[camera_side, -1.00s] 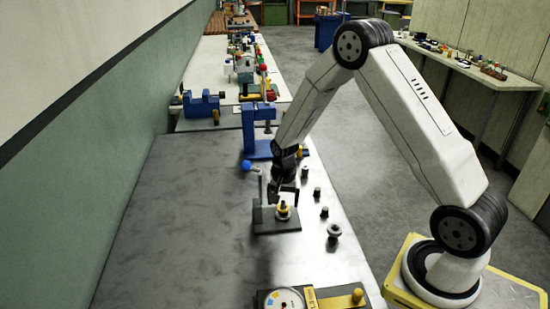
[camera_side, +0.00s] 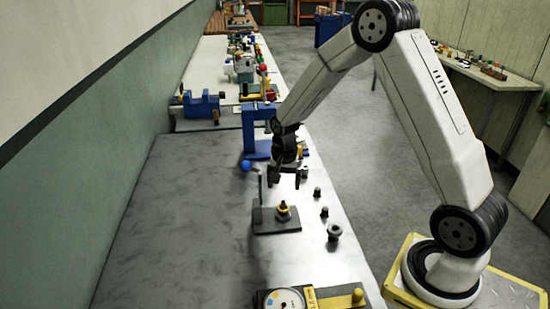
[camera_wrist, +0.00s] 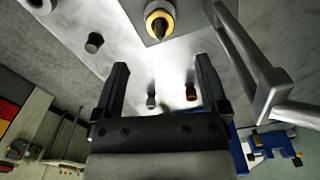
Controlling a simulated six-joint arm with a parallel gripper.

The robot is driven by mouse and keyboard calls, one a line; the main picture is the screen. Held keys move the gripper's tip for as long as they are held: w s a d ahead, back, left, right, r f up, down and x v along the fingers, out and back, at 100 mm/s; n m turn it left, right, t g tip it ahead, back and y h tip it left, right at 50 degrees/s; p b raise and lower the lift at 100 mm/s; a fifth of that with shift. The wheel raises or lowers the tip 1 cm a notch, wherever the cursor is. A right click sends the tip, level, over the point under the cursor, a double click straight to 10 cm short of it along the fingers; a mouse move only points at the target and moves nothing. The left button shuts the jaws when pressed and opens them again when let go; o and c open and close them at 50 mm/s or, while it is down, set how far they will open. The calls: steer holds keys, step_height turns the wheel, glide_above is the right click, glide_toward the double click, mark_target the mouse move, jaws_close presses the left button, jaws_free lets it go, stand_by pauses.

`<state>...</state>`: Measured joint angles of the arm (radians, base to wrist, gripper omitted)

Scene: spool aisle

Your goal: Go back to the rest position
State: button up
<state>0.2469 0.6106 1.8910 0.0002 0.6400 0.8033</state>
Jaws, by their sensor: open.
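My gripper (camera_side: 283,178) is open and empty in the side view, above the metal table beyond a dark plate (camera_side: 264,221). On that plate stands a small black piece with a yellow band (camera_side: 283,210). In the wrist view my gripper (camera_wrist: 160,85) shows two dark fingers spread wide with nothing between them at the tips. The banded piece (camera_wrist: 160,20) is at the top of that view, apart from the fingers.
Several small dark knobs, one of them a flanged piece (camera_side: 334,231), stand along the table's right side. A blue press (camera_side: 257,130) is behind my gripper. A yellow-and-dark gauge fixture (camera_side: 310,299) is at the front. The table's left part (camera_side: 190,215) is clear.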

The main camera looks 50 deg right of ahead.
steer(key=s+a+r+n+t, duration=0.1)
steer(key=s+a+r+n, duration=0.2)
steer(key=s+a+n, duration=0.2)
steer(key=s+a+r+n+t, duration=0.1)
steer(key=s+a+r+n, duration=0.2)
steer(key=s+a+n, duration=0.2)
steer(key=s+n, duration=0.2)
steer(key=s, duration=0.2)
steer(key=shift+a+r+t, duration=0.25)
steer(key=shift+a+t, duration=0.05)
